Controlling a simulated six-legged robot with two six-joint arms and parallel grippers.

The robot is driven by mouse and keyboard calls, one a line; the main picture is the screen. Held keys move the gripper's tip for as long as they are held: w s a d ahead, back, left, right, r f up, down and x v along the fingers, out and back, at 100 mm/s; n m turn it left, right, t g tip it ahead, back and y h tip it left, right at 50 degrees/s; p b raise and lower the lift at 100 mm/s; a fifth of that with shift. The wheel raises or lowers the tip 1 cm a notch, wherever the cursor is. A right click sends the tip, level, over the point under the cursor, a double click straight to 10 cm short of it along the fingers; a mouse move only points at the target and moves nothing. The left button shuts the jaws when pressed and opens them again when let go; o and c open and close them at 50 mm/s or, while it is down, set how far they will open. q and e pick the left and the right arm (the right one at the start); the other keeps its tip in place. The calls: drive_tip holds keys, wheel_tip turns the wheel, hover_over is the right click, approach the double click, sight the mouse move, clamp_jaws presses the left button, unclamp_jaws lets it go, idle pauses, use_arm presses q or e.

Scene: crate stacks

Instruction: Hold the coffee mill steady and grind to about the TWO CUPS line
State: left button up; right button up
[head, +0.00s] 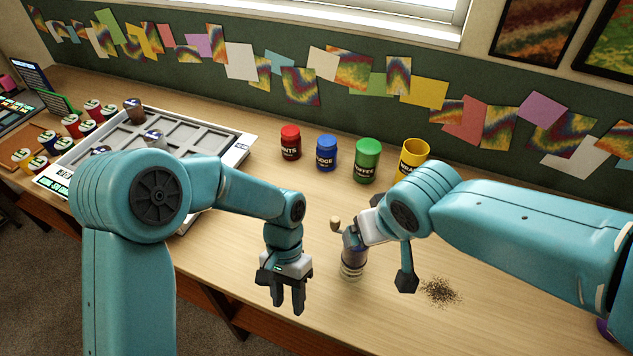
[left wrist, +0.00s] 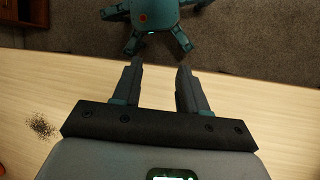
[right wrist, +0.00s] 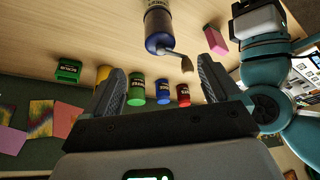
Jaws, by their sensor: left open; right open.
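The coffee mill (head: 352,266) stands upright on the table, its upper part largely hidden by my right arm. Its pale crank knob (head: 335,223) shows on the left. In the right wrist view the mill (right wrist: 158,28) has a clear body, dark blue top and crank, and appears beyond my open right gripper (right wrist: 160,70), apart from the fingers. My left gripper (head: 288,298) is open and empty, fingers pointing down, left of the mill near the front table edge. The left wrist view shows its open fingers (left wrist: 157,70) with nothing between them. The TWO CUPS line cannot be read.
Red (head: 290,143), blue (head: 326,153), green (head: 367,160) and yellow (head: 414,155) jars stand behind the mill. Dark grounds (head: 440,291) lie scattered right of it. A compartmented tray (head: 240,150) and several small jars stand at left. A pink block (right wrist: 215,41) shows in the right wrist view.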

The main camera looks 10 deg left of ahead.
sight(354, 257)
drive_tip(key=x, duration=1.6)
drive_tip(key=shift+w, duration=0.25)
drive_tip(key=shift+f, duration=0.2)
use_arm(q)
drive_tip(key=w+d+r+n+t+h, duration=0.1)
drive_tip(key=w+r+n+t, duration=0.1)
drive_tip(key=w+r+n, duration=0.5)
drive_tip(key=w+d+r+n+t+h, duration=0.1)
drive_tip(key=w+r+n+t, duration=0.2)
drive_tip(key=w+r+n, duration=0.4)
wheel_tip(354, 257, up, 6)
drive_tip(key=n, duration=0.7)
drive_tip(key=shift+d+h, duration=0.3)
drive_tip(key=shift+d, duration=0.1)
drive_tip(key=shift+w+r, duration=0.1)
drive_tip(key=shift+w, duration=0.05)
use_arm(e)
drive_tip(key=c, duration=1.3)
drive_tip(key=o, duration=1.4)
use_arm(q)
drive_tip(key=shift+w, duration=0.1)
